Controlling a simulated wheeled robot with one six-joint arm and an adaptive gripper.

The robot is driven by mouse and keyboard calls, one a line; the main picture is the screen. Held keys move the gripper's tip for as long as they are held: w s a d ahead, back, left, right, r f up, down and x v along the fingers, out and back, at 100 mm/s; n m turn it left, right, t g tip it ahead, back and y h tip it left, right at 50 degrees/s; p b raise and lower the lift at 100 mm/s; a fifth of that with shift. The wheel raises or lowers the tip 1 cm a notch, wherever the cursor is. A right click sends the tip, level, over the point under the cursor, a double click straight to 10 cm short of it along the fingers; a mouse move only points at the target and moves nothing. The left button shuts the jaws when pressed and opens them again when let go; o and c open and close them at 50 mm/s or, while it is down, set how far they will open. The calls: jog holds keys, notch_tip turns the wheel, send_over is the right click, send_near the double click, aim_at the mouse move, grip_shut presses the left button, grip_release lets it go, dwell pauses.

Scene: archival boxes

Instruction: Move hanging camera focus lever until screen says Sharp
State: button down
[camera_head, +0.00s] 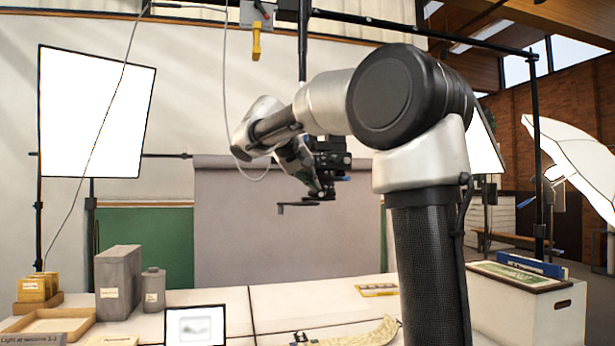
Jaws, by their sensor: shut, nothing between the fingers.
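The hanging camera (333,160) is a dark body below a black overhead pole, right of the picture's middle. A thin dark lever (292,206) with a round end sticks out to the left under it; it looks like the focus lever. My gripper (325,191) is shut and empty, at the camera's lower left, just above and right of the lever's end. Whether it touches the lever I cannot tell, as gripper and camera overlap. The screen (195,326) on the table shows a blurred grey shape; I can read no word on it.
A yellow handle (256,46) hangs from a box above. Grey box (119,283), canister (153,291) and wooden tray (50,322) stand at the table's left. A yellow-framed strip (377,290) and a pale curved strip (362,334) lie on the table. A loose cable hangs near my arm.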

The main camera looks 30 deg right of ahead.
jog(key=shift+d, duration=0.1)
jog(key=shift+s+d+f, duration=0.35)
jog(key=shift+s, duration=0.05)
jog(key=shift+w, duration=0.1)
jog(key=shift+a, duration=0.1)
